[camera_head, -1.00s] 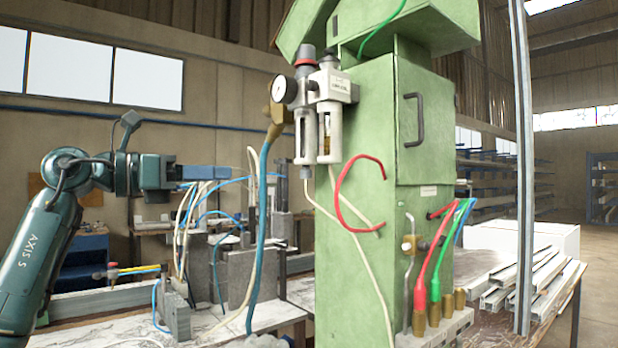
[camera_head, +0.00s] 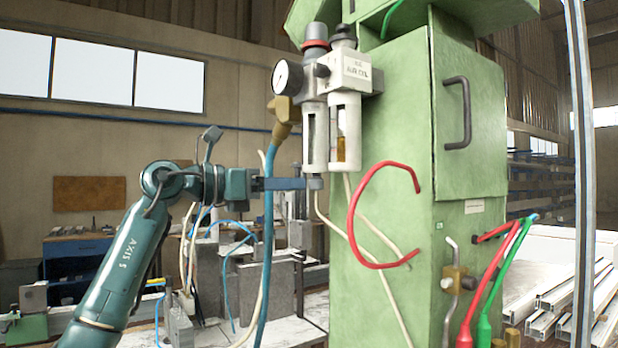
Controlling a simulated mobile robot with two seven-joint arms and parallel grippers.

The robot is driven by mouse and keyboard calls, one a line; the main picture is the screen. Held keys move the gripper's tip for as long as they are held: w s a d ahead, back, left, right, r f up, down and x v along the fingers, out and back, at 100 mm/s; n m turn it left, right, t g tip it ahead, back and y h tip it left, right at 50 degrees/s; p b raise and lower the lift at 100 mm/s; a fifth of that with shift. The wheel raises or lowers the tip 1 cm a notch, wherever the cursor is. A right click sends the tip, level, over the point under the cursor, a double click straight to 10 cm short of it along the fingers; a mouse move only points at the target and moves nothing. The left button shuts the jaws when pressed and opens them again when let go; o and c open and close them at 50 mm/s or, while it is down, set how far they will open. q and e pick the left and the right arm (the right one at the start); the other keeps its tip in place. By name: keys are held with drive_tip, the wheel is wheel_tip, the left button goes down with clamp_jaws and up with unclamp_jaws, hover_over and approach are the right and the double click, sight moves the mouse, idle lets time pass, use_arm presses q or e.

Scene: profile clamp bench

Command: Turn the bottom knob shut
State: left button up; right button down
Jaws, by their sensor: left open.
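The bottom knob (camera_head: 315,183) is a small grey cap under the left bowl of the air filter unit (camera_head: 330,90), on the near side of the green cabinet. My left gripper (camera_head: 299,184) comes in level from the left at the knob's height. Its blue-grey fingers are open, and their tips are right beside the knob. I cannot tell whether they touch it or reach around it. From this side the fingers overlap, so the gap between them is hidden. My right gripper is not in view.
A blue hose (camera_head: 267,215) with a brass fitting (camera_head: 283,112) hangs just in front of the left fingers. A red hose (camera_head: 352,215) loops from the green cabinet (camera_head: 390,140) right of the knob. A pale tube runs down below the knob. Clamp blocks stand on the bench behind.

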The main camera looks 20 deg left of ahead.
sight(310, 184)
use_arm(q)
drive_tip(key=p+x, duration=0.1)
drive_tip(key=x, duration=0.4)
drive_tip(key=shift+w+d, duration=0.1)
drive_tip(key=shift+w, duration=0.05)
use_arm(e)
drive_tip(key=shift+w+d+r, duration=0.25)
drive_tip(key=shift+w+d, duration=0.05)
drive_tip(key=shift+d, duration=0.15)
use_arm(q)
drive_tip(key=shift+c, duration=0.6)
drive_tip(key=c, duration=0.9)
